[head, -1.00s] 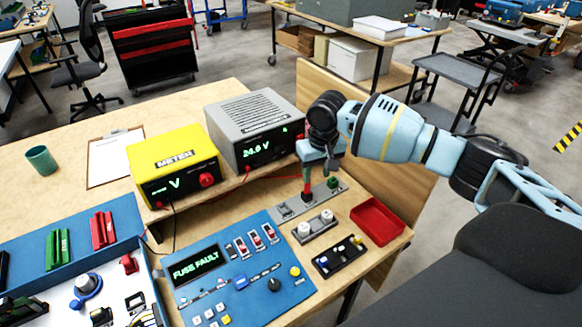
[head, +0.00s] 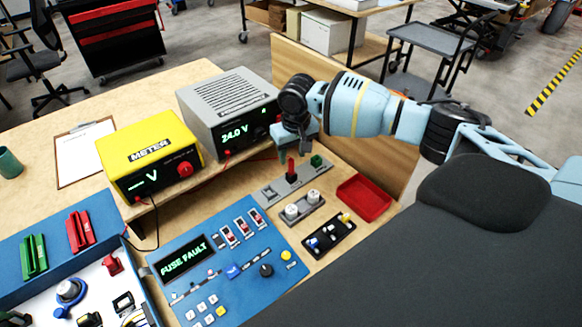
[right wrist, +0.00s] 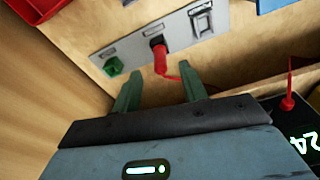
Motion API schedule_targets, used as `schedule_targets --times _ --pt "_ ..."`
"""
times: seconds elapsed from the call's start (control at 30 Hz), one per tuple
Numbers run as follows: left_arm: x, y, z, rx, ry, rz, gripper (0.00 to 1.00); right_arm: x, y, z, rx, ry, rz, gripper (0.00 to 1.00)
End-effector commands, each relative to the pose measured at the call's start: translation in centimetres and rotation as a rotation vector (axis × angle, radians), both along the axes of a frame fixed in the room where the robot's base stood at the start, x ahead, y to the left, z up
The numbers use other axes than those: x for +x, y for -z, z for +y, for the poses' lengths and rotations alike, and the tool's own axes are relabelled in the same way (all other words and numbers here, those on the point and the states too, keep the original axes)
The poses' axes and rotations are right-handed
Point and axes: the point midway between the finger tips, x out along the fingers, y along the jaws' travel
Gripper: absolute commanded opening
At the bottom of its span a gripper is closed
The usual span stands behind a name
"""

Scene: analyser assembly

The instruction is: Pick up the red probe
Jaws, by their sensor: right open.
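The red probe (head: 291,170) stands in a slot of the grey holder strip (head: 268,194), beside a green piece (head: 316,161). In the right wrist view the probe (right wrist: 160,58) points out of the holder (right wrist: 127,54) toward my gripper, with a red lead running from it. My right gripper (head: 290,156) is above and close to the probe. In the right wrist view its green fingers (right wrist: 160,74) are apart, with the probe's near end roughly between the tips. I cannot tell whether they touch it. My left gripper is not in view.
The grey supply reading 24.0 V (head: 232,105) stands just left of my right gripper. The yellow meter (head: 150,152), blue fuse panel (head: 225,262), black tray (head: 328,237) and red bin (head: 364,198) surround the holder. A wooden board (head: 350,120) stands behind.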

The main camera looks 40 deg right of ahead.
Motion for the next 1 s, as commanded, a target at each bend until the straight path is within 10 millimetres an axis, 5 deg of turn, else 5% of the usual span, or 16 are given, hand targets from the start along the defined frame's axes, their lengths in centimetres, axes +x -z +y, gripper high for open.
schedule_targets --times 0.23,0.57,0.9,1.0 --pt "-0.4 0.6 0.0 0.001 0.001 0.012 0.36 0.4 3.5 0.0 -0.001 0.000 0.004 0.43" --pt "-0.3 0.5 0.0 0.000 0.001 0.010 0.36 0.5 3.9 0.0 0.000 -0.001 0.002 0.43" --pt "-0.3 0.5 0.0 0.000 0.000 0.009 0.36 0.5 3.9 0.0 0.000 0.000 0.002 0.00" --pt "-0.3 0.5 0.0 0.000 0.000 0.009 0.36 0.5 3.9 0.0 0.000 0.000 0.002 0.00"
